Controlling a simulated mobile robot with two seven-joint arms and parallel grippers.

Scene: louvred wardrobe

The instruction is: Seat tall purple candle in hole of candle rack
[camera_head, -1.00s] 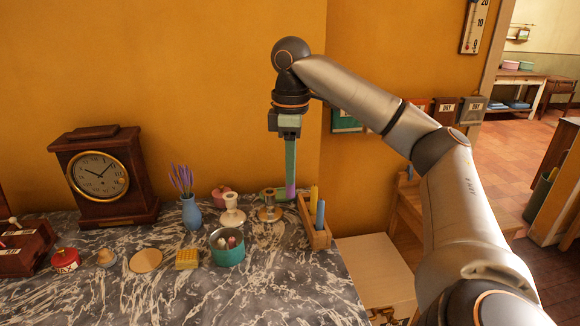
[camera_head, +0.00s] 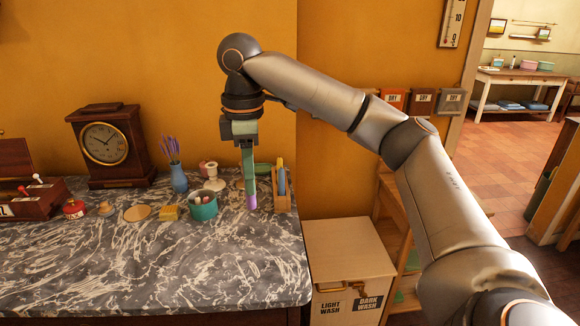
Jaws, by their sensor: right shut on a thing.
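My right gripper (camera_head: 249,180) is shut on the tall purple candle (camera_head: 252,202) and points down. Only the candle's purple lower end shows below the green fingers; the rest is hidden by them. The candle looks about upright. The wooden candle rack (camera_head: 282,204) stands at the right end of the marble counter, with a blue candle (camera_head: 282,182) and a yellow candle behind it. The held candle's lower end is just left of the rack in the picture; I cannot tell its height above the counter. The rack's free holes are not clear. My left gripper is out of view.
Close left of the held candle are a teal pot (camera_head: 203,208) and a white candlestick (camera_head: 214,178). A blue vase (camera_head: 179,180) and a clock (camera_head: 108,147) stand further left. The front marble counter (camera_head: 180,270) is clear. A laundry cabinet (camera_head: 345,262) is right of it.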

